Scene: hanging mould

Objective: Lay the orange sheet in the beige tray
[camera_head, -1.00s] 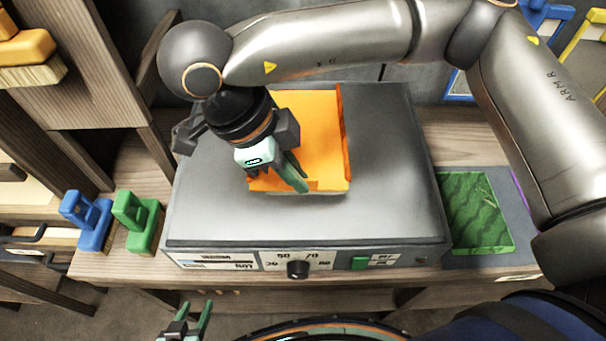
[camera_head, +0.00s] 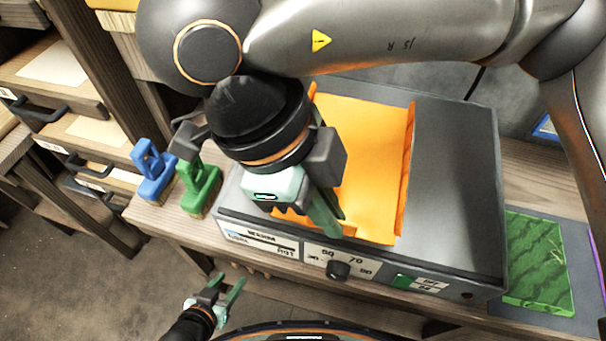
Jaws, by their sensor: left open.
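The orange sheet (camera_head: 375,165) lies on top of a grey box-shaped heater (camera_head: 455,190), with its right edge turned up. My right gripper (camera_head: 328,220) is over the sheet's left front part, fingers pointing down and covering some of it. Whether its fingers are open or shut, or touch the sheet, I cannot tell. My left gripper (camera_head: 229,284) is open and empty, low in front of the bench. I cannot make out a beige tray.
A blue clamp-like tool (camera_head: 153,172) and a green one (camera_head: 199,187) stand left of the heater. A green patterned sheet (camera_head: 538,262) lies on a grey mat to its right. Drawers (camera_head: 75,140) are at the far left.

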